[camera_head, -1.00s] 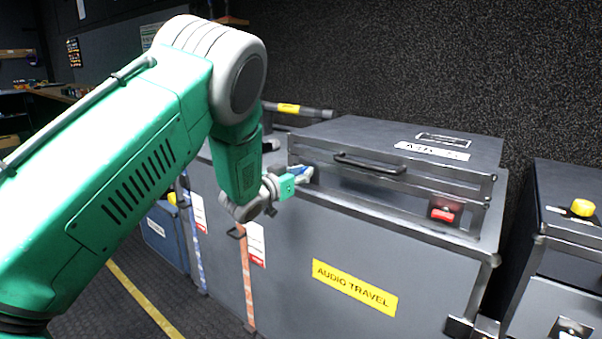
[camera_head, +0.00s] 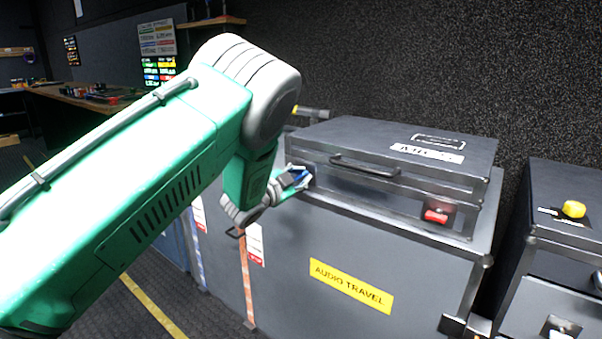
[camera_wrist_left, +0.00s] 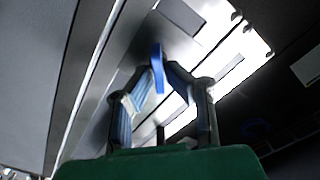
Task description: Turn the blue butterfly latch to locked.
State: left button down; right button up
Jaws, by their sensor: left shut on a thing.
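The blue butterfly latch (camera_head: 299,173) is on the left end of the front of a dark grey case (camera_head: 385,158). It also shows in the left wrist view (camera_wrist_left: 157,68), as a blue wing between the fingertips. My left gripper (camera_head: 296,179) is shut on the blue latch, its fingers on either side of the wing. In the left wrist view the gripper (camera_wrist_left: 158,85) hides part of the latch, and I cannot read the latch's angle or any lock mark. My right gripper is in neither view.
A red latch (camera_head: 436,215) is on the right of the same case front. A black handle (camera_head: 364,167) sticks out between them. The case rests on a larger grey trunk labelled AUDIO TRAVEL (camera_head: 351,286). Another case with a yellow knob (camera_head: 573,209) stands at right.

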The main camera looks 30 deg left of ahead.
pick_arm(q)
jog(key=m, duration=0.5)
jog(key=shift+w+d+m, duration=0.15)
jog(key=shift+d+m, duration=0.05)
jog(key=shift+m, duration=0.2)
jog(key=m, duration=0.2)
jog(key=shift+f+m+b, duration=0.1)
jog(key=shift+m+b, duration=0.2)
jog(key=shift+m, duration=0.5)
jog(key=shift+a, duration=0.1)
jog(key=c, duration=1.7)
grip_release()
jog(key=shift+w, duration=0.15)
jog(key=shift+w+f, duration=0.15)
jog(key=shift+f, duration=0.05)
jog(key=shift+a, duration=0.1)
jog(key=shift+s, duration=0.2)
